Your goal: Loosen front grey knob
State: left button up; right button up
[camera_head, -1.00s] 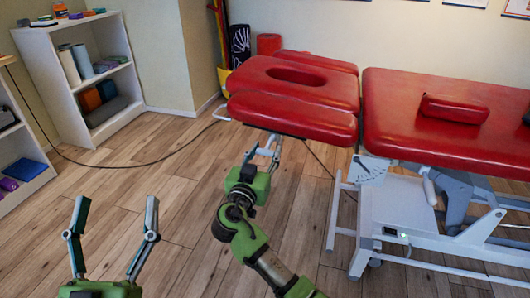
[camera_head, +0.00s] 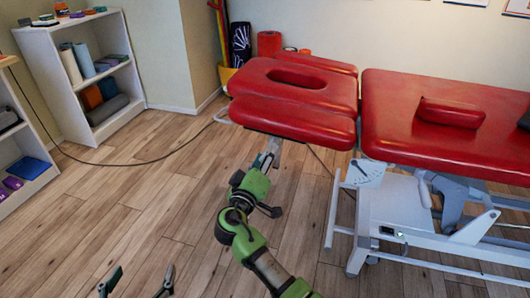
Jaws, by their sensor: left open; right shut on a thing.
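The red treatment table has a headrest section (camera_head: 290,115) with a face hole, at its left end. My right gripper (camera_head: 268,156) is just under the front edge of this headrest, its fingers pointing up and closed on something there. The front grey knob cannot be made out; the fingers and headrest edge hide that spot. My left gripper (camera_head: 139,281) is at the bottom edge of the view, open and empty, with only its two fingertips showing, far from the table.
The table's white frame (camera_head: 378,215) stands on the floor to the right of my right arm. A red bolster (camera_head: 450,112) lies on the main cushion (camera_head: 400,95). A white shelf (camera_head: 68,97) stands at the left. A dark cable (camera_head: 150,160) crosses the otherwise clear wooden floor.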

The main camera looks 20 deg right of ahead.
jog(key=n+p, duration=0.2)
jog(key=n, duration=0.1)
jog(key=shift+r+n, duration=0.2)
jog(key=shift+n, duration=0.1)
jog(key=n+p, duration=0.1)
jog(key=n, duration=0.1)
jog(key=shift+f+n, duration=0.1)
jog(key=shift+n, duration=0.3)
pick_arm(q)
jog(key=s+a+f+g+y, duration=0.1)
jog(key=s+f+g, duration=0.3)
jog(key=s, duration=0.4)
jog(key=s+a+f+g+y, duration=0.1)
jog(key=s+a+f+g, duration=0.3)
jog(key=s, duration=0.4)
notch_tip(320, 180, down, 2)
jog(key=shift+s+a+f+n+g+y, duration=0.25)
jog(key=shift+a+n+g+y, duration=0.1)
jog(key=shift+g, duration=0.45)
jog(key=shift+p, duration=0.3)
pick_arm(e)
jog(key=o, duration=1.1)
jog(key=shift+f, duration=0.1)
jog(key=v, duration=1.2)
jog(key=shift+w, duration=0.1)
